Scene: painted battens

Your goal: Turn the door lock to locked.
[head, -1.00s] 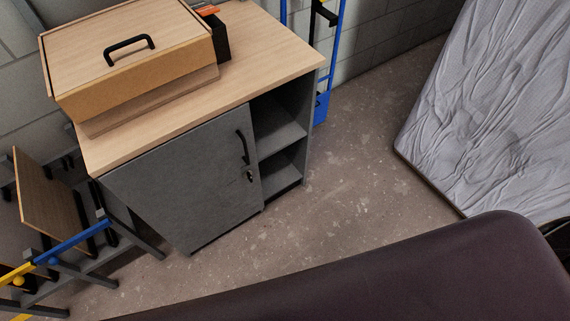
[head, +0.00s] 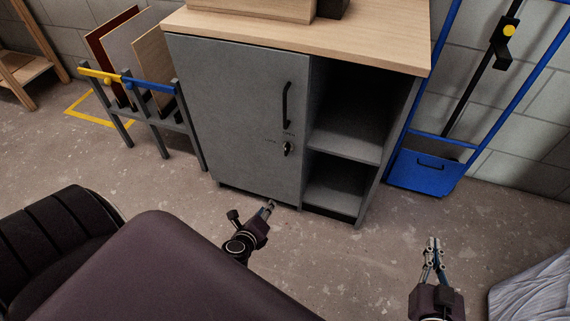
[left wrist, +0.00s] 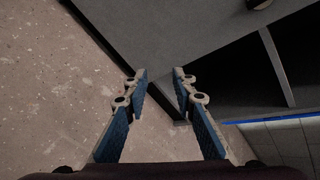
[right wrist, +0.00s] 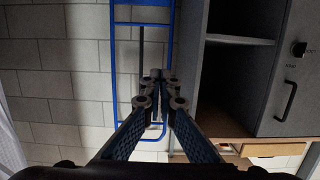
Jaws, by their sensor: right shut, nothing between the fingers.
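The grey cabinet door (head: 240,110) is shut and has a black bar handle (head: 287,104). The small dark door lock (head: 287,148) sits below the handle, with tiny marks above and left of it; its knob looks roughly upright. The lock also shows in the right wrist view (right wrist: 299,49). My left gripper (head: 271,205) is low in front of the door's bottom edge, below the lock and apart from it. In the left wrist view its fingers (left wrist: 158,75) are spread and empty. My right gripper (head: 433,241) is shut and empty, right of the cabinet.
Open shelves (head: 345,130) are right of the door, under the wooden top (head: 300,32). A blue trolley (head: 425,172) stands by the wall at right. A rack with upright boards (head: 150,97) stands left. A wrinkled grey mattress (head: 535,290) lies at bottom right. Floor before the cabinet is clear.

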